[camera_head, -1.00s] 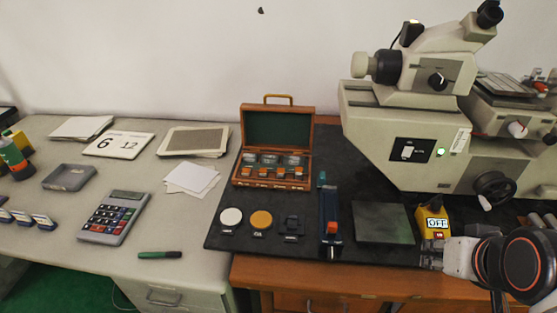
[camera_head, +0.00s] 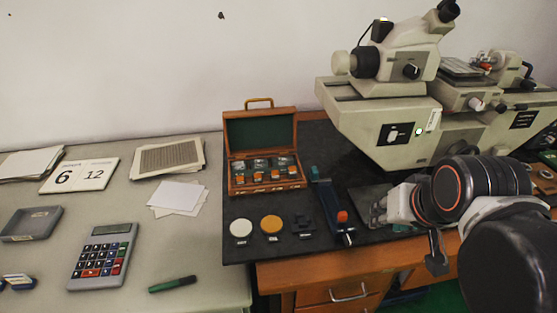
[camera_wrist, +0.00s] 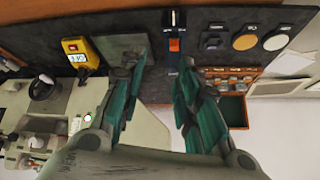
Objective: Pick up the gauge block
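No piece is plainly marked as the gauge block. An open wooden case (camera_head: 232,183) with a green lid lining holds several small pieces with orange parts; these may be gauge blocks, but I cannot tell. The case also shows in the wrist view (camera_wrist: 236,110). A blue stand with an orange-red part (camera_head: 325,195) stands to its right. My gripper (camera_wrist: 160,62) is open and empty, its two teal fingers apart, with the blue stand showing between and beyond the tips. In the head view my gripper (camera_head: 379,210) is over the dark plate, partly hiding it.
On the black mat (camera_head: 240,212) lie a white disc (camera_head: 241,228), an orange disc (camera_head: 271,224) and a small black piece (camera_head: 302,226). A large beige machine (camera_head: 400,110) stands behind. A yellow switch box (camera_wrist: 80,52) shows in the wrist view. A calculator (camera_head: 102,256) lies at left.

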